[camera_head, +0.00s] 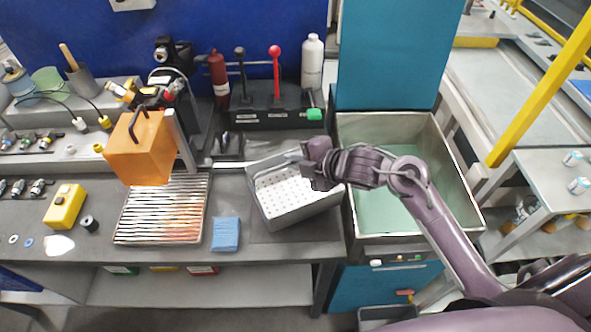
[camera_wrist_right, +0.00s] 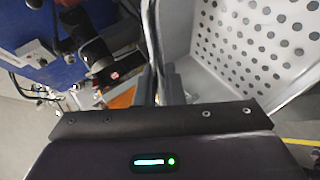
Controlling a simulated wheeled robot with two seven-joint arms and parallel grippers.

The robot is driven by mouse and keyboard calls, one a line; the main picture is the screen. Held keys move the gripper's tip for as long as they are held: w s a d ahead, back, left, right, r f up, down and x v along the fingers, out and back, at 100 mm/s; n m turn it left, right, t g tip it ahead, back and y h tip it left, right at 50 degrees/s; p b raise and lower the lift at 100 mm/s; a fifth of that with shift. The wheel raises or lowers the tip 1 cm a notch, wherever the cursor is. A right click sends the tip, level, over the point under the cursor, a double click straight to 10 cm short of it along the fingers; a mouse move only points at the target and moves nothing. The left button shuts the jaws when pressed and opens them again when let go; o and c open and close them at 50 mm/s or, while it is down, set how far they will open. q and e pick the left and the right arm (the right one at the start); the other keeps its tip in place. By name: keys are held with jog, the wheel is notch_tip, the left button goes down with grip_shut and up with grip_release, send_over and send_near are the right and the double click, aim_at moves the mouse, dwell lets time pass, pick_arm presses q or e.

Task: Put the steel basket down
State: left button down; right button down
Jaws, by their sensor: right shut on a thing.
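The steel basket (camera_head: 290,205) is a grey metal box with a white perforated inside. In the head view it is at the bench's right end, beside the sink tank, and looks tilted. I cannot tell whether it touches the bench. My right gripper (camera_head: 312,165) is at its upper right side, shut on its handle, and hides part of the rim. In the right wrist view the perforated basket (camera_wrist_right: 262,45) fills the upper right, with the fingers (camera_wrist_right: 163,85) closed around a thin metal bar next to it. My left gripper is not in view.
A teal-walled sink tank (camera_head: 440,150) stands right of the basket. A dark mat (camera_head: 290,236) lies below it. A blue sponge (camera_head: 226,234), a slatted rack (camera_head: 160,225) and an orange box (camera_head: 140,150) are to the left. A black holder (camera_head: 265,115) with bottles stands behind.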

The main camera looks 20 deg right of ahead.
notch_tip(320, 180, down, 3)
jog(key=shift+f, duration=0.4)
jog(key=c, duration=1.5)
grip_release()
jog(key=shift+c, duration=0.2)
jog(key=b+v, duration=0.1)
jog(key=v, duration=1.1)
